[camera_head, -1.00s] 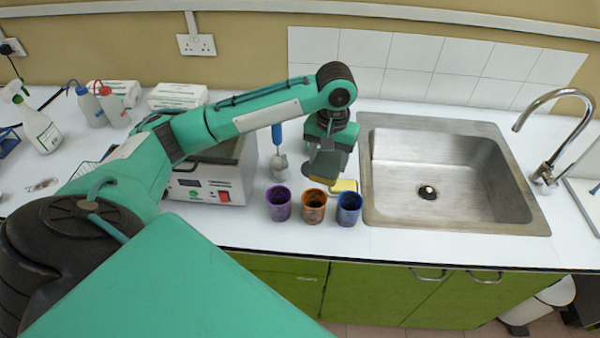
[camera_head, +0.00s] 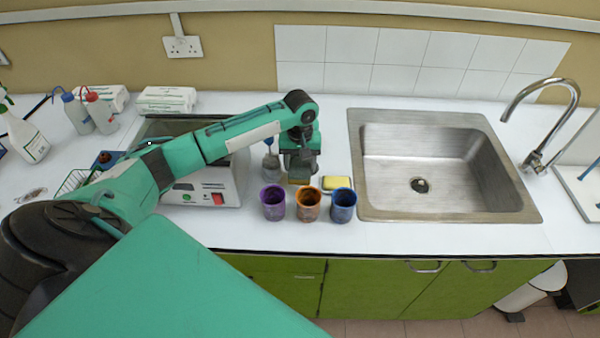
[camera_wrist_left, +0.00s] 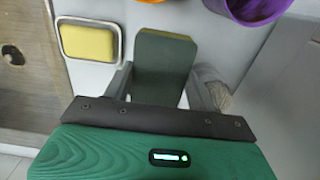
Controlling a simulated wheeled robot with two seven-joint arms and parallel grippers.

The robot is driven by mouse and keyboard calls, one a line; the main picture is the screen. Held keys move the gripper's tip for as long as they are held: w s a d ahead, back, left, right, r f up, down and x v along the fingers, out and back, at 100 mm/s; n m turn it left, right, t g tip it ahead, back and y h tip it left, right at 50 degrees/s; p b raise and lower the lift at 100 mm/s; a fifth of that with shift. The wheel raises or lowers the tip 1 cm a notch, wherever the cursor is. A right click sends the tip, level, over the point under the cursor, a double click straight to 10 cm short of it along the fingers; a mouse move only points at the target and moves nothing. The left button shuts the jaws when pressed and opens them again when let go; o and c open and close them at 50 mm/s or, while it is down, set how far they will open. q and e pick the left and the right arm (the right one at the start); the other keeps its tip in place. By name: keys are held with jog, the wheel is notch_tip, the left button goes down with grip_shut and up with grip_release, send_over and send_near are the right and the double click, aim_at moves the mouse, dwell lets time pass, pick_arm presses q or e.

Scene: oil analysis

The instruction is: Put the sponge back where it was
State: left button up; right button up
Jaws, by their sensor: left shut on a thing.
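My left gripper (camera_head: 300,160) is shut on a sponge with a dark grey-green face and a thin yellowish edge. The sponge (camera_wrist_left: 164,62) shows between the two fingers in the left wrist view. In the head view the sponge's lower part (camera_head: 298,179) shows below the gripper, just behind the purple and orange cups. Whether it touches the counter I cannot tell. A yellow block (camera_head: 335,183) lies in a small metal-rimmed dish to the right of the gripper. The block (camera_wrist_left: 88,42) and the dish rim (camera_wrist_left: 118,40) also show in the left wrist view. My right gripper is not in view.
A purple cup (camera_head: 272,204), an orange-brown cup (camera_head: 307,206) and a blue cup (camera_head: 342,207) stand in front of the gripper. The sink (camera_head: 440,205) is to the right. A white instrument (camera_head: 205,190) stands left, with a blue-topped glass item (camera_head: 271,166) between it and the gripper.

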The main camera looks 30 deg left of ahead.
aim_at(300, 174)
pick_arm(q)
jog(key=shift+f, duration=0.75)
notch_tip(300, 174, down, 3)
jog(key=shift+f+p, duration=0.2)
jog(key=shift+p, duration=0.2)
jog(key=shift+f, duration=0.2)
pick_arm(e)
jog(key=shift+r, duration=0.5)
pick_arm(q)
jog(key=o, duration=1)
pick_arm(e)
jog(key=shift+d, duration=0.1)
